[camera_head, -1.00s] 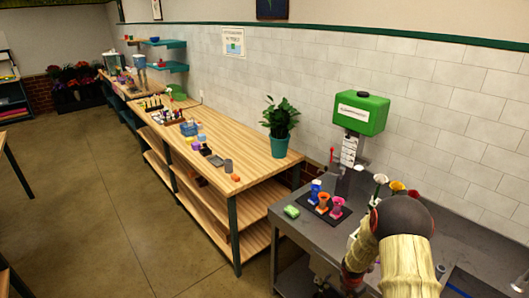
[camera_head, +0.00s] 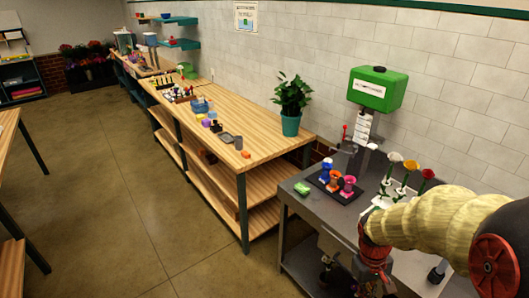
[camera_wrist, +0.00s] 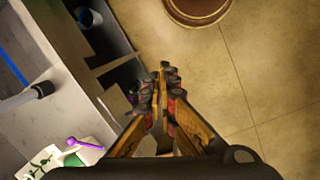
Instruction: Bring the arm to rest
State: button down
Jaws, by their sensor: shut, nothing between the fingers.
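My gripper (camera_wrist: 162,88) shows in the wrist view with its yellow-and-dark fingers brought together and nothing between them. It points down past the edge of the grey steel counter, over the tan floor (camera_wrist: 250,60). In the head view my arm, in a pale yellow sleeve, reaches in from the right and bends down at the counter's front edge. The gripper's fingertips cannot be made out clearly there.
The wooden bench (camera_head: 262,127) holds a potted plant (camera_head: 292,100). Floor at left is open.

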jog(key=s+a+r+m+t+y+b, duration=0.1)
jog(key=s+a+r+m+t+b, duration=0.1)
jog(key=s+a+r+t+b, duration=0.4)
jog(key=s+a+r+b, duration=0.2)
jog(key=s+a+r, duration=0.1)
jog(key=s+r, duration=0.2)
jog(key=shift+a+r+t, duration=0.3)
jog(key=shift+a+r, duration=0.1)
jog(key=shift+r, duration=0.25)
